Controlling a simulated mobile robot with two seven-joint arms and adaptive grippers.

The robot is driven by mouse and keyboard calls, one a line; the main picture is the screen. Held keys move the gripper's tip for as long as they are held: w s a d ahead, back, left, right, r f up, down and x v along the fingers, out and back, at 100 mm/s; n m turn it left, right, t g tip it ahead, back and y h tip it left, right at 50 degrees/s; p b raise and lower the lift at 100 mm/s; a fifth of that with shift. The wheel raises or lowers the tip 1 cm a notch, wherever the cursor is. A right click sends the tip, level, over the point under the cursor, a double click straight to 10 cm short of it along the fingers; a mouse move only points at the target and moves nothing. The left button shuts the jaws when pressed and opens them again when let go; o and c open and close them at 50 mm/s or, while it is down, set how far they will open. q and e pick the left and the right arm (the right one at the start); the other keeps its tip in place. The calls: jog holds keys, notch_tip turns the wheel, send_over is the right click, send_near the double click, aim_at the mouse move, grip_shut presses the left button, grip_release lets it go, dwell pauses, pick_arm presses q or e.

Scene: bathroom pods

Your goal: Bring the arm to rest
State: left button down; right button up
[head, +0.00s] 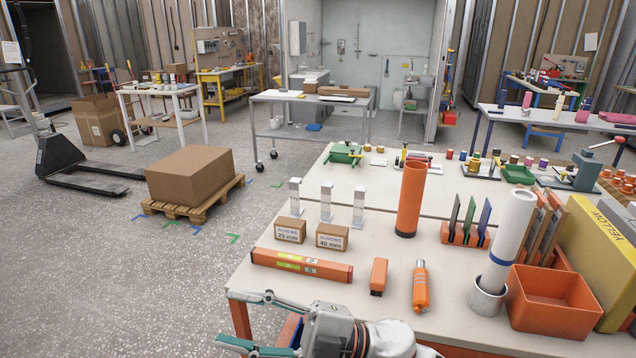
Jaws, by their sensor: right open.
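My right gripper (228,318) is at the bottom of the head view, in front of the near left corner of the workbench (330,200). Its two teal-tipped fingers point left and stand apart. It is empty. My right arm comes in from the lower right, along the bench's front edge. The nearest bench object is the orange spirit level (301,265), lying on the bench just beyond the gripper and apart from it in the picture. My left gripper is not in view.
Open floor (110,270) lies left. A pallet (195,205) with a carton stands beyond.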

jog(key=w+d+f+m+t+h, duration=0.4)
jog(key=d+f+m+t+h, duration=0.2)
jog(key=d+f+m+t, duration=0.3)
jog(key=w+d+f+m+t+h, duration=0.3)
jog(key=d+f+m+t+h, duration=0.2)
jog(key=d+f+m+t, duration=0.45)
jog(key=s+d+f+m+g+h, duration=0.3)
jog(key=s+d+f, duration=0.3)
jog(key=f, duration=0.3)
jog(key=s+d+f+m+g+h, duration=0.3)
jog(key=s+d+f+g+h, duration=0.1)
jog(key=s+d+f, duration=0.3)
notch_tip(320, 180, down, 3)
jog(key=shift+s+d+r+m+g+h, duration=0.15)
jog(key=shift+s+d+m+g+h, duration=0.2)
jog(key=shift+s, duration=0.3)
